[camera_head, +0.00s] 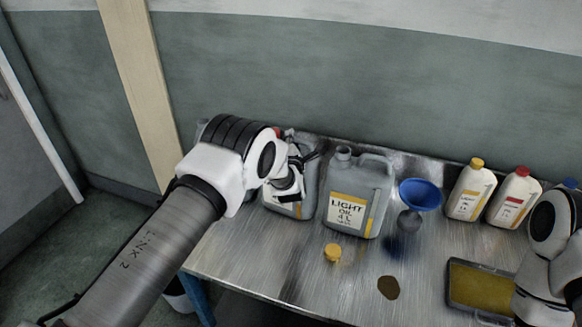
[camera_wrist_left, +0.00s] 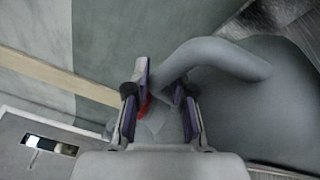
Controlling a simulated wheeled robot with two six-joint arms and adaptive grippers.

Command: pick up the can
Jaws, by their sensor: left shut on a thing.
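A grey can (camera_head: 307,195) stands on the metal table, partly hidden behind my left gripper (camera_head: 298,172). In the left wrist view, my left gripper (camera_wrist_left: 162,98) is shut on the can's curved grey handle (camera_wrist_left: 205,54). The can's body (camera_wrist_left: 275,105) fills the right of that view. Beside it stands a second grey can (camera_head: 357,195) labelled "LIGHT OIL", upright with an open neck. Its handle is free. My right gripper is out of view; only part of that arm shows at the right edge.
A yellow cap (camera_head: 333,253) lies on the metal table (camera_head: 310,275). A blue funnel (camera_head: 420,193) stands right of the second can. Further right are a yellow-capped bottle (camera_head: 470,190), a red-capped bottle (camera_head: 514,197) and a dark-rimmed tray (camera_head: 450,285). A dark spot (camera_head: 388,288) marks the table.

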